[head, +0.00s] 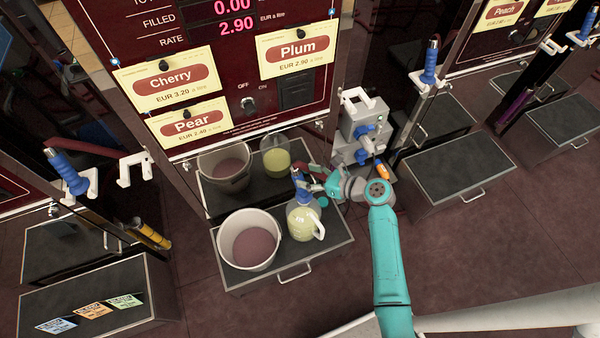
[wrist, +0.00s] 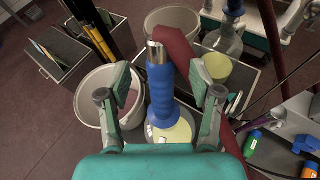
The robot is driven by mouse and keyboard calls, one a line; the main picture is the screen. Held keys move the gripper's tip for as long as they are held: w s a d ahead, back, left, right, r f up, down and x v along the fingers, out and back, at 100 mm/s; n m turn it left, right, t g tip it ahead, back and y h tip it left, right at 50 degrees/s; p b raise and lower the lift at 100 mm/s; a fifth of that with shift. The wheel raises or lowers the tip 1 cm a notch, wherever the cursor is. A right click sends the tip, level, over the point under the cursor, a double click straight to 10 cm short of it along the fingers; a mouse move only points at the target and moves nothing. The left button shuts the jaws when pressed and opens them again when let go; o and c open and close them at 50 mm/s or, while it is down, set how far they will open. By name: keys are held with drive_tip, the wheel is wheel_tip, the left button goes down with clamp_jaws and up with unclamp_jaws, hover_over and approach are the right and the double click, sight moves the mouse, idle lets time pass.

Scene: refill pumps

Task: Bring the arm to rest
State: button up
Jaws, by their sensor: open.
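My gripper (head: 325,188) is open beside the blue nozzle (head: 299,195) at the pump's front tray. In the wrist view its fingers (wrist: 160,98) stand apart on either side of the blue nozzle handle (wrist: 161,88), with gaps showing. The nozzle rises from the mouth of a clear jug (head: 304,224) holding pale yellow-green liquid. A dark red hose (wrist: 178,48) runs behind the nozzle. My teal arm reaches in from the lower right of the head view.
A white bucket (head: 249,240) stands left of the jug; another bucket (head: 224,166) and a second jug (head: 275,157) stand behind. A grey valve unit (head: 362,130) is close to my wrist. Side trays (head: 460,163) on the right are empty. Floor in front is clear.

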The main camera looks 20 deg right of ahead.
drive_tip(key=v, duration=0.7)
drive_tip(key=shift+s+d, duration=0.2)
drive_tip(key=shift+s, duration=0.05)
drive_tip(key=shift+r, duration=0.1)
